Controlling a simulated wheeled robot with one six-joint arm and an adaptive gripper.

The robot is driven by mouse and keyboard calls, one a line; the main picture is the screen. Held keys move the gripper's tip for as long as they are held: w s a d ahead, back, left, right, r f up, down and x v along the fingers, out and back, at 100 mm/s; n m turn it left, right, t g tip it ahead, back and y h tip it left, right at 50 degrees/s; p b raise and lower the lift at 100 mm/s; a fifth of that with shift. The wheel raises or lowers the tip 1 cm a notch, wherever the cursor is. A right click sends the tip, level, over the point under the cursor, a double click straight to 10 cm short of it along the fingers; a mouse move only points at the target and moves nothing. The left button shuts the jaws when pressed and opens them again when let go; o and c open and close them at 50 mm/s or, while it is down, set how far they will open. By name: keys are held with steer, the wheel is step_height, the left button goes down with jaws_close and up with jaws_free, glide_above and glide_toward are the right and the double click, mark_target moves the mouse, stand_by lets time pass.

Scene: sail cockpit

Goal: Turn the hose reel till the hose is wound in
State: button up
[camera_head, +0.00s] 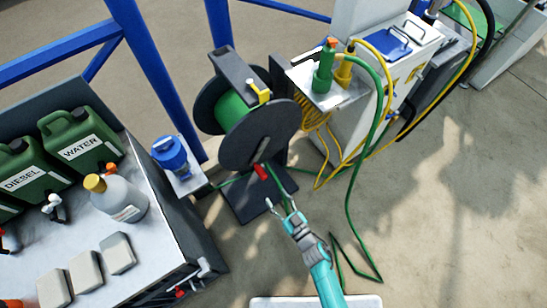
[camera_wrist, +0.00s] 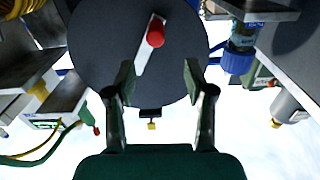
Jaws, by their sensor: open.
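The hose reel is a dark round disc (camera_head: 258,135) on a stand, with some green hose (camera_head: 232,107) wound behind it. A grey crank arm (camera_wrist: 147,58) on its face carries a red knob (camera_wrist: 155,33), which hangs at the disc's lower edge in the head view (camera_head: 260,172). Loose green hose (camera_head: 350,195) loops down from the service post and lies bent on the ground. My gripper (camera_head: 281,206) is open and empty, just below and right of the knob. In the wrist view its fingers (camera_wrist: 160,82) point at the disc, apart from the knob.
A bench (camera_head: 165,238) with green jerrycans (camera_head: 82,143) and a bottle (camera_head: 120,198) stands left. A blue-capped filter (camera_head: 171,154) is beside the reel. Blue rails (camera_head: 150,75) stand behind. The ground (camera_head: 450,215) at right is mostly clear.

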mark_target(265, 178)
steer(key=x, duration=1.2)
steer(key=shift+w+d, duration=0.25)
jaws_close()
